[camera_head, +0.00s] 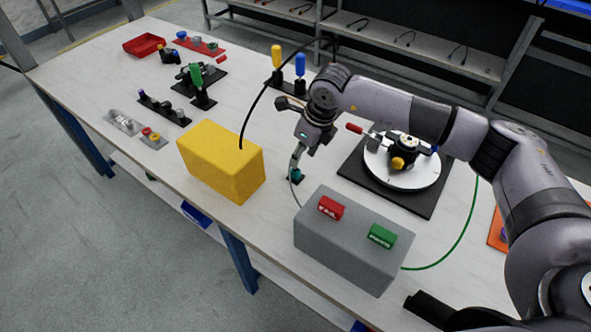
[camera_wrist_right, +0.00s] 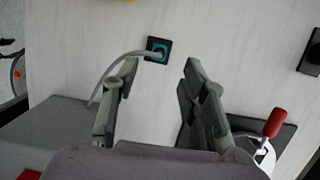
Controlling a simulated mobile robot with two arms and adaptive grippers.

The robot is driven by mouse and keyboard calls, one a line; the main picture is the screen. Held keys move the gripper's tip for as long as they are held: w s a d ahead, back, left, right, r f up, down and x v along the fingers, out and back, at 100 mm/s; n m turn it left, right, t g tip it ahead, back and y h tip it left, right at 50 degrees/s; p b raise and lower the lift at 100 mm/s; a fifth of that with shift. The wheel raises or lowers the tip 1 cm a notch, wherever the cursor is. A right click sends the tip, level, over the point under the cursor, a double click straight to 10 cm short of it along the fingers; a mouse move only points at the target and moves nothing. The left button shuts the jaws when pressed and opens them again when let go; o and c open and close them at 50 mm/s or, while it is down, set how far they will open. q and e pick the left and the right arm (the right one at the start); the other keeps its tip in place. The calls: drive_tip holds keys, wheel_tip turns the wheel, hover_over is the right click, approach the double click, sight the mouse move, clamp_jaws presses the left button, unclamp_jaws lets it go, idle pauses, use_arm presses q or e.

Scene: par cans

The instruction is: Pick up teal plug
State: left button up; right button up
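The teal plug (camera_head: 296,174) is small and sits at a dark square base on the white table, between the yellow box and the grey box. In the right wrist view the teal plug (camera_wrist_right: 161,47) shows as a teal ring on a black square, with a grey cable (camera_wrist_right: 117,66) running off to the left. My right gripper (camera_head: 298,157) points down just above the plug. In the right wrist view its fingers (camera_wrist_right: 162,68) are apart with nothing between the tips, and the plug lies beyond them. My left gripper is not in view.
A yellow box (camera_head: 222,160) stands left of the plug; a grey box (camera_head: 345,252) with red and green buttons stands close in front. A white turntable (camera_head: 402,178) on a black mat is to the right. Several small fixtures stand farther left; bare table lies around the plug.

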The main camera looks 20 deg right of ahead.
sight(296, 170)
drive_tip(key=shift+x, duration=1.15)
drive_tip(key=shift+f+p, duration=0.35)
drive_tip(key=p+x, duration=0.1)
drive_tip(key=x, duration=0.3)
drive_tip(key=shift+f, duration=0.15)
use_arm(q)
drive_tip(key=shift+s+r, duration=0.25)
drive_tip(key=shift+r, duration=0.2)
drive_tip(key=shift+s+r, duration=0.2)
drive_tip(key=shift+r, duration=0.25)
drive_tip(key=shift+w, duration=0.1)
use_arm(e)
drive_tip(key=c, duration=0.9)
drive_tip(key=shift+c, duration=0.2)
